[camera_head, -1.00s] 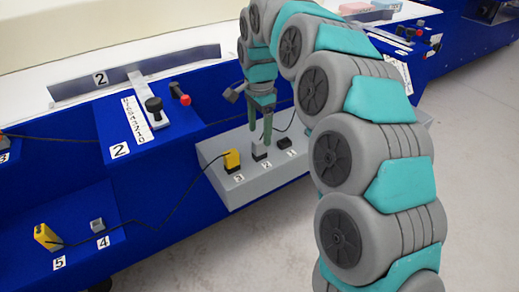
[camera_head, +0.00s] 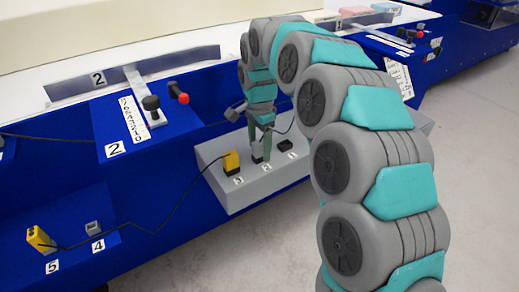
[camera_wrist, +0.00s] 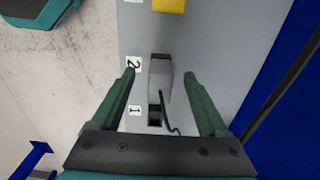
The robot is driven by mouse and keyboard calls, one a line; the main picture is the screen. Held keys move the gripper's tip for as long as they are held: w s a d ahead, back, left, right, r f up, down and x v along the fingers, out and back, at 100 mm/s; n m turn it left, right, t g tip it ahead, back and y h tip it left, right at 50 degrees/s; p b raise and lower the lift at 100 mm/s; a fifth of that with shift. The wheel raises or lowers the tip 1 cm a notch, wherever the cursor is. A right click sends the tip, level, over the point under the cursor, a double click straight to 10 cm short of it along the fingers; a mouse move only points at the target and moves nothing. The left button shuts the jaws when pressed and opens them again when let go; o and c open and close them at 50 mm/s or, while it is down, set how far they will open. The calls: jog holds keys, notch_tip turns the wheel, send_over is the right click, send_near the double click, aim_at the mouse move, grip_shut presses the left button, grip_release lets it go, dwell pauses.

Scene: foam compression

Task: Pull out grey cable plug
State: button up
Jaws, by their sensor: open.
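The grey cable plug (camera_wrist: 160,78) stands in the dark socket at label 2 of the grey socket box. In the wrist view it lies between the two green fingers of my gripper (camera_wrist: 160,75), with a gap on each side. In the head view my gripper (camera_head: 260,152) points down over position 2, and its fingers largely hide the plug. My gripper is open and holds nothing. A thin dark cable (camera_wrist: 167,118) runs from the plug.
The grey socket box (camera_head: 225,195) also carries a yellow plug (camera_head: 231,162) at label 3 and an empty-looking dark socket (camera_head: 285,145) at label 1. Another yellow plug (camera_head: 40,239) and a grey block (camera_head: 93,227) are on the blue ledge at left.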

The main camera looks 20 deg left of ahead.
aim_at(260, 142)
dwell(0.8)
grip_shut()
dwell(0.5)
dwell(0.6)
jog(key=shift+r, duration=0.15)
jog(key=shift+r+p, duration=0.9)
jog(key=shift+r, duration=1.95)
